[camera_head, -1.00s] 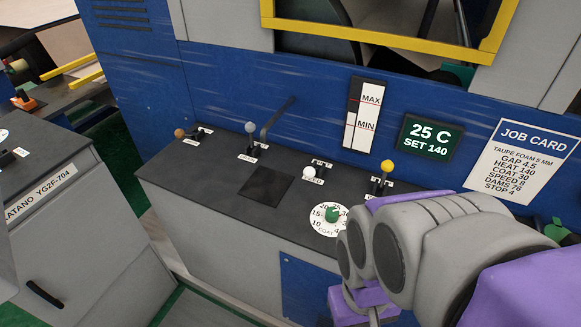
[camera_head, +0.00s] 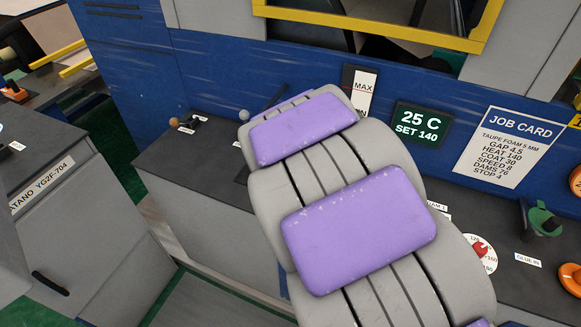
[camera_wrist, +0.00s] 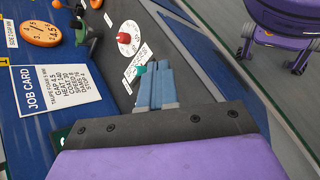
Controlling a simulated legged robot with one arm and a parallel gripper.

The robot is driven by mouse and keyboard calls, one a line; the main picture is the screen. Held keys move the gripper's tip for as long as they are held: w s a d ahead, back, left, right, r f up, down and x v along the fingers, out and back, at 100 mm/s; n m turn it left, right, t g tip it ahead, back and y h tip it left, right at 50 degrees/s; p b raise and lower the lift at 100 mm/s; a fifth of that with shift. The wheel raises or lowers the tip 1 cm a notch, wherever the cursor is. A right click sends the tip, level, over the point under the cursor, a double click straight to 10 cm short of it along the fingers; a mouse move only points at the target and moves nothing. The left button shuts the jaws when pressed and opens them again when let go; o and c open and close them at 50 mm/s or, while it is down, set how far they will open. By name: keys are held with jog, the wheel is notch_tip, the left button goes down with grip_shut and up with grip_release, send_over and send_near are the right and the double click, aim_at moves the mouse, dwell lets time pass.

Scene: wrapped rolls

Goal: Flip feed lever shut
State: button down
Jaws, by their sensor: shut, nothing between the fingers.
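I cannot pick out the feed lever; the middle of the console, where several levers stand, is hidden behind my arm in the head view. Two lever knobs show left of my arm there: a brown one (camera_head: 174,121) and a pale grey one (camera_head: 243,115). Their labels are too small to read. My gripper (camera_wrist: 153,76) shows in the wrist view as two blue-grey fingers, shut and empty, over the dark console top. A small teal-green part (camera_wrist: 141,69) shows at the fingertips; contact cannot be judged. The fingers are hidden in the head view.
The dark console (camera_head: 215,155) runs along the blue machine. A red dial (camera_head: 480,248) and a green-handled valve (camera_head: 541,220) stand right of my arm. A job card (camera_head: 515,148) and a display (camera_head: 421,123) are on the upright panel. A grey cabinet (camera_head: 60,215) stands left.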

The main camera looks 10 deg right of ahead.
jog(key=w+a+f+n+t+h+p, duration=0.1)
jog(key=w+a+n+t+h+p, duration=0.2)
jog(key=w, duration=0.6)
jog(key=w+a+f+n+t+h, duration=0.15)
jog(key=w+n+h, duration=0.35)
jog(key=w, duration=0.5)
jog(key=w+a+f+n+t, duration=0.2)
jog(key=a+f+n+t, duration=0.1)
jog(key=a+f, duration=0.1)
jog(key=w+a+f+n+t+y+p, duration=0.1)
jog(key=w+a+f+n+t, duration=0.2)
jog(key=a, duration=0.4)
jog(key=w+a+f+n+t+y+p, duration=0.1)
jog(key=w+a+f+n+t, duration=0.2)
jog(key=a+f+n+t, duration=0.1)
jog(key=shift+a+f+n+t, duration=0.25)
jog(key=shift+a+f+n, duration=0.15)
jog(key=shift+a+f, duration=0.45)
jog(key=shift+r, duration=0.15)
jog(key=b+x, duration=0.1)
jog(key=x, duration=0.9)
